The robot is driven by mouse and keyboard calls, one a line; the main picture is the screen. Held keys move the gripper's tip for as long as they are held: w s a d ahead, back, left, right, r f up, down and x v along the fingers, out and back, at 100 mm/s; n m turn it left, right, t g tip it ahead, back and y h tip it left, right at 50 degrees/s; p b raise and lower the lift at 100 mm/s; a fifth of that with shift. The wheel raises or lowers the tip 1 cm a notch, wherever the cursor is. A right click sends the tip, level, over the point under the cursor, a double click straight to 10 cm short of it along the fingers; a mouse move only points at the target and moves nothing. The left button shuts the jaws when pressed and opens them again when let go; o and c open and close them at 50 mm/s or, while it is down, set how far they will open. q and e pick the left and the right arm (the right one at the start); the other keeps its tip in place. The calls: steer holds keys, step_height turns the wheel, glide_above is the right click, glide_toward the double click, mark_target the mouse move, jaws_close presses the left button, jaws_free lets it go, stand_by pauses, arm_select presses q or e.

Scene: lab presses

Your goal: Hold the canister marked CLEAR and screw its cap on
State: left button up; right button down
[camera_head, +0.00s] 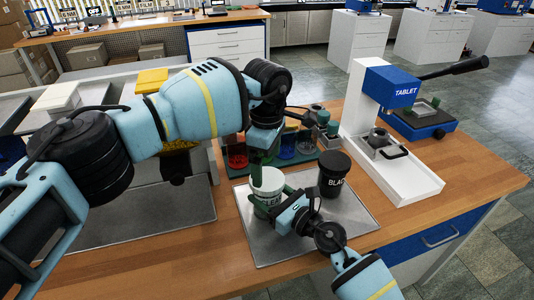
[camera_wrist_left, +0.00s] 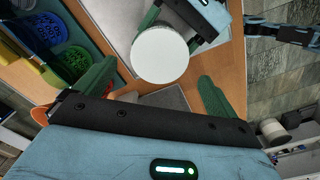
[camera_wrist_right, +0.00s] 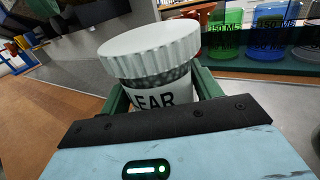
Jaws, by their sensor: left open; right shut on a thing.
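The white canister marked CLEAR (camera_head: 266,205) stands upright over the grey metal mat; its lettering also shows in the right wrist view (camera_wrist_right: 158,99). My right gripper (camera_head: 283,207) is shut around its side. A white ribbed cap (camera_wrist_right: 148,47) sits on top of the canister, with a dark band showing below its rim. From above, the cap is a plain white disc in the left wrist view (camera_wrist_left: 160,53). My left gripper (camera_head: 264,165) is open just above the canister, pointing down. In its wrist view, the cap lies ahead of the spread green fingers, not between them.
A black canister marked BLACK (camera_head: 334,176) stands right of the right gripper on the metal mat (camera_head: 262,250). Behind is a green rack (camera_head: 238,171) with several coloured containers. A white and blue tablet press (camera_head: 385,110) stands at the right. My left arm hides much of the left side.

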mark_target(267, 178)
arm_select(q)
steer(key=n, duration=0.2)
steer(key=r+n, duration=0.1)
steer(key=n, duration=0.6)
steer(key=shift+r, duration=0.4)
steer(key=n, duration=0.2)
steer(key=r+n, duration=0.1)
steer(key=n, duration=0.1)
steer(key=shift+n, duration=0.3)
steer(key=n, duration=0.3)
steer(key=shift+r, duration=0.25)
steer(key=shift+f, duration=0.1)
steer(key=shift+f, duration=3.95)
steer(key=shift+c, duration=0.2)
